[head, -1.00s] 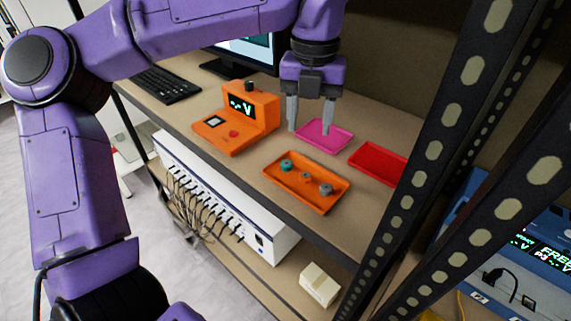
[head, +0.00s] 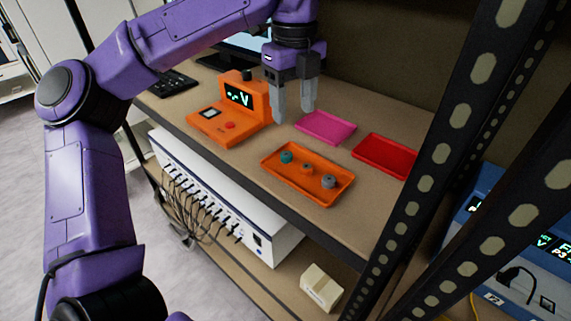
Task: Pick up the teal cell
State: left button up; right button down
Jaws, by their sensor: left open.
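The teal cell (head: 286,157) is a small round piece in the left part of the orange tray (head: 325,200) on the shelf. An orange cell (head: 306,168) and a grey cell (head: 328,181) stand beside it in the same tray. My left gripper (head: 293,117) hangs from above with its two fingers pointing down, open and empty. It is above the shelf, between the orange meter and the pink tray, behind the teal cell in the picture and apart from it. My right gripper is not in view.
An orange meter (head: 238,101) with a display stands left of the gripper. A pink tray (head: 326,127) and a red tray (head: 385,155) lie to the right, both empty. Perforated black posts (head: 440,150) rise at the right. A keyboard (head: 172,84) and monitor (head: 246,44) are at the back.

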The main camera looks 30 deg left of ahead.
aim_at(286, 154)
pick_arm(q)
jog(key=f, duration=0.2)
jog(key=s+f, duration=0.1)
jog(key=f, duration=0.1)
jog(key=shift+d, duration=0.25)
jog(key=f, duration=0.2)
jog(key=a+f, duration=0.1)
jog(key=f, duration=0.2)
jog(key=shift+s+a+f+p, duration=0.1)
jog(key=shift+a+f+p, duration=0.15)
jog(key=shift+f+p, duration=0.15)
jog(key=shift+f, duration=0.15)
grip_shut()
